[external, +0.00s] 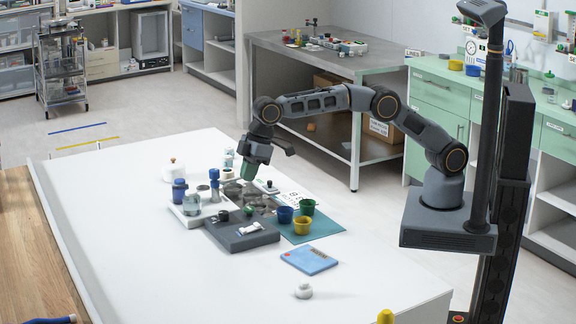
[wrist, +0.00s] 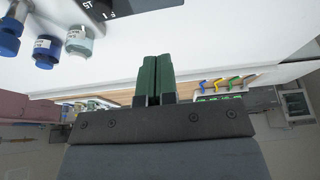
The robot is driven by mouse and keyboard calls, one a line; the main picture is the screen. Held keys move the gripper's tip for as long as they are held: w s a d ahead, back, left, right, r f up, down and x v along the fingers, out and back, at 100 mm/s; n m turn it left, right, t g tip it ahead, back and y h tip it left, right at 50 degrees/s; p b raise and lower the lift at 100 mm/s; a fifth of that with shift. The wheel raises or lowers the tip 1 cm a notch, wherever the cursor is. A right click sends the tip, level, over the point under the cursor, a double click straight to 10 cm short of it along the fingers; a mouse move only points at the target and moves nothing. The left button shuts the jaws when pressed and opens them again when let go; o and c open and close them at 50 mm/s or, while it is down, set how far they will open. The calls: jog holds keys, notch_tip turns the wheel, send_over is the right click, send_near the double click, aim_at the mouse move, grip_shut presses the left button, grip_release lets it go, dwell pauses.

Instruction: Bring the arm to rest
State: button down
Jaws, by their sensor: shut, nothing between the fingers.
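My arm reaches from its base on the right over the white table (external: 140,240) in the external view, bent down at its wrist. My gripper (external: 247,173) hangs over the group of small items near the table's far part. In the wrist view my gripper (wrist: 157,72) has its two green fingers pressed side by side, shut and empty. Whether the fingertips touch anything below cannot be told from the external view.
Blue-capped bottles (external: 179,191), a dark grey tray (external: 241,234), blue (external: 285,215), green (external: 307,207) and yellow cups (external: 303,226) stand close around the gripper. A blue packet (external: 309,260) and a white lidded pot (external: 303,291) lie nearer. The table's left side is clear.

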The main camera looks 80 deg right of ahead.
notch_tip(320, 180, down, 5)
jog(key=s+d+m+g, duration=0.1)
jog(key=s+d, duration=0.1)
jog(key=s+d+r+m+t+h, duration=0.1)
jog(key=s+d+m, duration=0.3)
jog(key=s+d, duration=0.9)
jog(key=s+d+r+m+t+h, duration=0.1)
jog(key=s+d+r+m, duration=0.3)
jog(key=s+d, duration=1)
jog(key=d, duration=0.8)
jog(key=shift+h, duration=0.4)
jog(key=shift+r, duration=0.1)
